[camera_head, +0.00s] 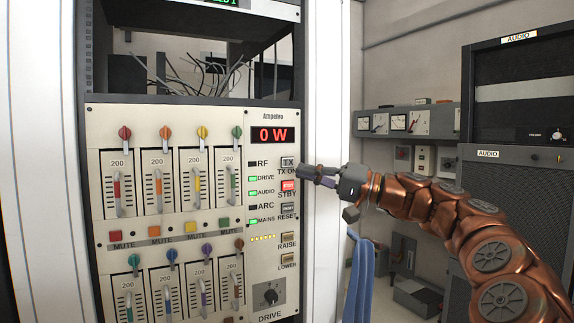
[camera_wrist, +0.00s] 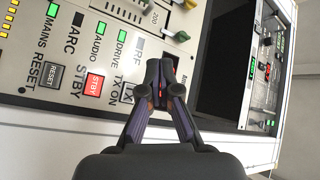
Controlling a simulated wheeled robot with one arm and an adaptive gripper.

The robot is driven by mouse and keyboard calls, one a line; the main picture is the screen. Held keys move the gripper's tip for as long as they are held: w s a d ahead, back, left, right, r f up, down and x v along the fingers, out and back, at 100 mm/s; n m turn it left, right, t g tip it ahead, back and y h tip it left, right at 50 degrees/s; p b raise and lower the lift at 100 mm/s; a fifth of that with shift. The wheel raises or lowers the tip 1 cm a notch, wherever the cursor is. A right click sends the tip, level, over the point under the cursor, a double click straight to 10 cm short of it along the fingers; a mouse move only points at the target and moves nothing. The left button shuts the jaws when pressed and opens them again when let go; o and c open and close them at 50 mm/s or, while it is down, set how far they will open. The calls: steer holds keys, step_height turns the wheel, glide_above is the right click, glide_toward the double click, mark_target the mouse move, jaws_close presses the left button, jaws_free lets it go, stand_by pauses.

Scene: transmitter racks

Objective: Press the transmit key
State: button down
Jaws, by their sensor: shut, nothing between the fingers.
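The transmit key (camera_head: 288,162), a pale square key marked TX with "TX ON" below it, is on the upper right of the rack's front panel. It also shows in the wrist view (camera_wrist: 127,93), partly covered by my finger. My gripper (camera_head: 303,170) is shut and empty, its tips close to the key's lower right in the head view. In the wrist view my gripper (camera_wrist: 160,75) overlaps the panel beside the key. I cannot tell whether the tips touch the panel. The red display (camera_head: 273,135) reads 0 W.
The red-lit STBY key (camera_head: 288,186) is just below the transmit key, with RESET (camera_head: 287,209), RAISE (camera_head: 287,238) and LOWER (camera_head: 287,259) under it. Colored sliders (camera_head: 159,185) fill the left. A blue cloth (camera_head: 360,270) hangs below my arm. An audio rack (camera_head: 515,110) stands at right.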

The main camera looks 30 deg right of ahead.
mark_target(288, 162)
steer(key=shift+s+d+r+t, duration=0.15)
steer(key=shift+d+t, duration=0.05)
steer(key=shift+d, duration=0.4)
steer(key=shift+s+d+r+t, duration=0.1)
steer(key=shift+d+r+t, duration=0.1)
steer(key=shift+d, duration=0.35)
steer(key=shift+w, duration=0.15)
steer(key=w+p, duration=0.4)
steer(key=w, duration=0.4)
steer(key=shift+w+d, duration=0.3)
steer(key=shift+d, duration=0.05)
steer(key=shift+w, duration=0.1)
stand_by(0.5)
steer(key=shift+w, duration=0.3)
